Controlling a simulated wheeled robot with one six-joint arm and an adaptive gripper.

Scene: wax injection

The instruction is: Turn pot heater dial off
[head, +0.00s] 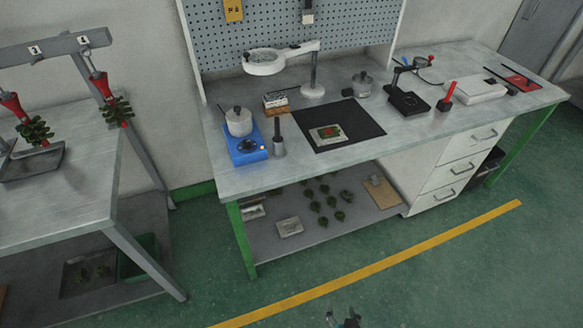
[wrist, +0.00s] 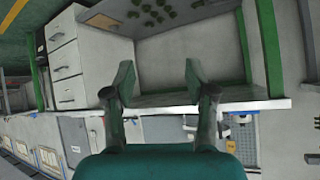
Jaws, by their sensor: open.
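The pot heater (head: 236,157) is a blue box near the left end of the workbench top. A grey lidded pot (head: 239,125) stands on it. A dark round dial (head: 248,146) sits on its front face, with a small orange spot (head: 263,148) beside it. The dial's exact setting is too small to tell. My gripper (head: 345,320) shows at the bottom edge of the head view, low and well away from the heater. In the wrist view my gripper (wrist: 157,80) is open and empty, its green fingertips apart. The heater cannot be made out there.
The workbench (head: 235,187) has a green leg and a lower shelf. A dark cylinder on a grey base (head: 279,148) stands just right of the heater, and a magnifier lamp (head: 264,63) behind it. Another table (head: 80,195) stands left. The green floor (head: 440,275) in front is clear.

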